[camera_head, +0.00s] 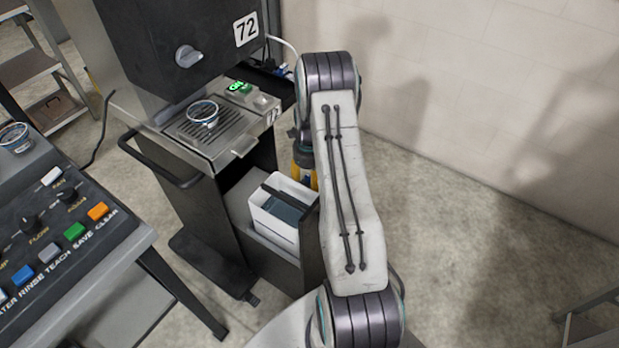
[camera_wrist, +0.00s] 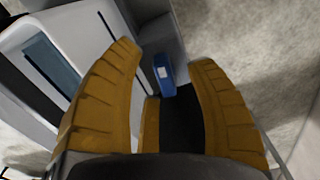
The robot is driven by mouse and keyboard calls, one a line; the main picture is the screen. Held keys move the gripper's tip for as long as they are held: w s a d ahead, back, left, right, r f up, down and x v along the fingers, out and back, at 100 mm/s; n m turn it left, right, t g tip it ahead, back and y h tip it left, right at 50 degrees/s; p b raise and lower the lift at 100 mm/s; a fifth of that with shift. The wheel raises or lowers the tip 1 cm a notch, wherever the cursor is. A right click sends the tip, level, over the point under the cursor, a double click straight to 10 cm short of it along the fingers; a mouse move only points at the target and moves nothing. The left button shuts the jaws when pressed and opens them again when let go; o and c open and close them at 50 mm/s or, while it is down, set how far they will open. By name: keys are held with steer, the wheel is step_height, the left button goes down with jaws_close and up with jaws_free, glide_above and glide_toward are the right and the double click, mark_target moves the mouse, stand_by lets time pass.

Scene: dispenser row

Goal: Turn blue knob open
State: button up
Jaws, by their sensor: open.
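A small blue knob (camera_wrist: 166,74) with a white mark shows in the wrist view, beyond and between my finger pads. It sits at the edge of a dark and grey housing. In the head view only a yellow part of my gripper (camera_head: 304,168) shows, beside the dispenser's lower front. My arm hides the rest of it and the blue knob there.
The dispenser (camera_head: 150,30) marked 72 has a grey dial (camera_head: 188,56), a drip tray (camera_head: 185,130) with a cup (camera_head: 203,112), and a white bin (camera_head: 277,232) below. A control panel (camera_head: 60,225) stands at left.

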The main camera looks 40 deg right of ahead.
jaws_close()
stand_by(0.3)
steer(key=shift+f+n+b, duration=0.1)
steer(key=shift+n+b, duration=0.2)
steer(key=shift+b, duration=0.05)
steer(key=shift+n, duration=0.5)
jaws_free()
steer(key=shift+r, duration=0.25)
step_height(320, 180, up, 12)
steer(key=shift+f, duration=0.15)
